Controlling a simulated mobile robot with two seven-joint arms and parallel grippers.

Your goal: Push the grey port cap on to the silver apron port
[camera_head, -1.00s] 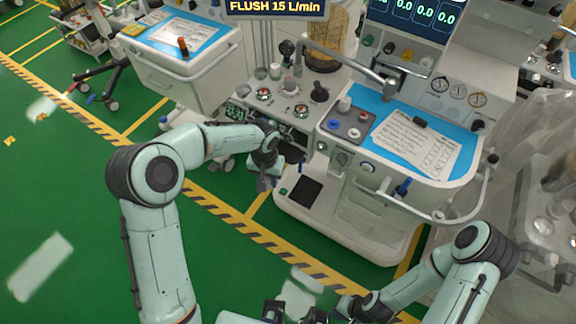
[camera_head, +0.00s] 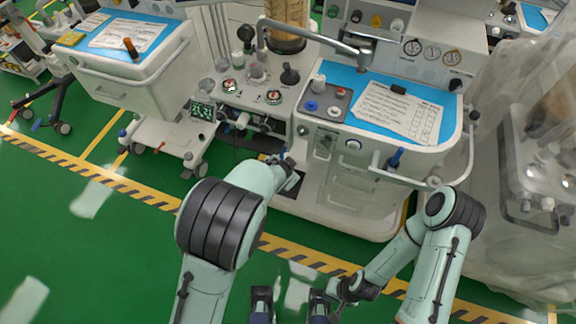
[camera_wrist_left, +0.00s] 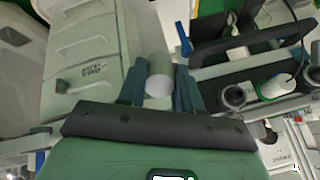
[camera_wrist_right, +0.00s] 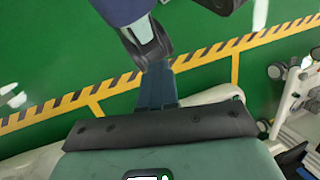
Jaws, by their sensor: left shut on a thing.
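The grey port cap (camera_wrist_left: 159,72) is a short grey cylinder with a pale end in the left wrist view. My left gripper (camera_wrist_left: 158,88) is shut on it, one finger on each side. In the head view my left gripper (camera_head: 290,180) is in front of the machine's lower part, mostly hidden by its own wrist, and the cap cannot be made out. Several round ports show right of the cap, apart from it, including a dark-rimmed port (camera_wrist_left: 232,97); I cannot tell which is the silver apron port. My right gripper (camera_head: 341,294) is low at front, its fingers together and empty in the right wrist view (camera_wrist_right: 156,84).
The anaesthesia machine (camera_head: 345,195) has a blue worktop with papers and a front rail (camera_head: 410,178). A drawer cart (camera_head: 130,75) stands at the left. A plastic-draped machine (camera_head: 540,165) stands at the right. Green floor is open at the left front.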

